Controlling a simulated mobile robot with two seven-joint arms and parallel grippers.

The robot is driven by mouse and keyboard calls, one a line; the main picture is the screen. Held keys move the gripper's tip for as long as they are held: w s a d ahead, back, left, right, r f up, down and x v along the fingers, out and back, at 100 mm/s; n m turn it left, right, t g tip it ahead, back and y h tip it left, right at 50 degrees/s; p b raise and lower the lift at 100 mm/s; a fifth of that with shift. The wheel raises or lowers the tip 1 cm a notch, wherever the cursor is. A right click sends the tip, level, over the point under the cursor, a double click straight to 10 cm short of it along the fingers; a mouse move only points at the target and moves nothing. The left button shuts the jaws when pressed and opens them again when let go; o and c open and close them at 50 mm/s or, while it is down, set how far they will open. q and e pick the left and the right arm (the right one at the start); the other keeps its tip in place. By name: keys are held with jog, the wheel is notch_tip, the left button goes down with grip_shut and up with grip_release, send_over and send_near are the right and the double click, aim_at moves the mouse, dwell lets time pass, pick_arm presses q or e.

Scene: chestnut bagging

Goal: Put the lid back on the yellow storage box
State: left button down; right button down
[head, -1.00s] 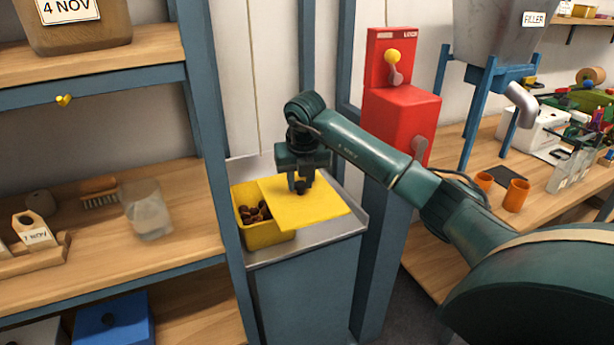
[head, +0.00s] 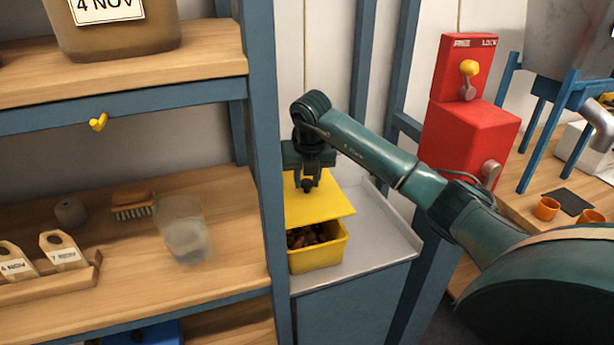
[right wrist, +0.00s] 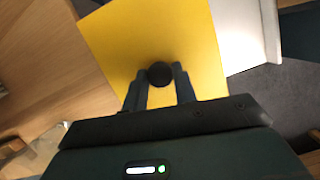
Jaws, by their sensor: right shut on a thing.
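The yellow storage box (head: 317,260) stands on a grey metal stand, with brown chestnuts (head: 308,238) showing inside its front part. The flat yellow lid (head: 330,206) is above the box, over its back part, and the front of the box is uncovered. My right gripper (head: 307,186) is over the lid, shut on the lid's dark round knob. In the right wrist view the knob (right wrist: 160,74) sits between the two fingers, with the yellow lid (right wrist: 150,35) beneath. Whether the lid touches the box rim is hard to tell. My left gripper is not in view.
A blue post (head: 268,170) of the wooden shelf stands close to the left of the box. The grey metal top (head: 375,235) is free to the right of the box. A red machine (head: 467,130) stands behind on the right. A glass jar (head: 184,230) is on the shelf.

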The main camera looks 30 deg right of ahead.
aim_at(307, 194)
jog(key=shift+f+b, duration=0.3)
jog(key=shift+f, duration=0.35)
notch_tip(307, 194, down, 3)
jog(key=shift+f+b, duration=0.1)
jog(key=shift+b, duration=1.05)
jog(key=shift+f+b, duration=0.35)
jog(key=shift+f, duration=0.4)
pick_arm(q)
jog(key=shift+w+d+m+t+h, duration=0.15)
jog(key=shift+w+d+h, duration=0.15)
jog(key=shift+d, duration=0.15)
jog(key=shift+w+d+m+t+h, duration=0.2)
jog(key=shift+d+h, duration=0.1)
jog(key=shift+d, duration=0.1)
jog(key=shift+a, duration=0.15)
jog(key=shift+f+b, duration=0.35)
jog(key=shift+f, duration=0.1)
pick_arm(e)
jog(key=shift+f, duration=0.6)
jog(key=shift+f, duration=0.1)
jog(key=c, duration=1)
grip_release()
jog(key=shift+c, duration=0.2)
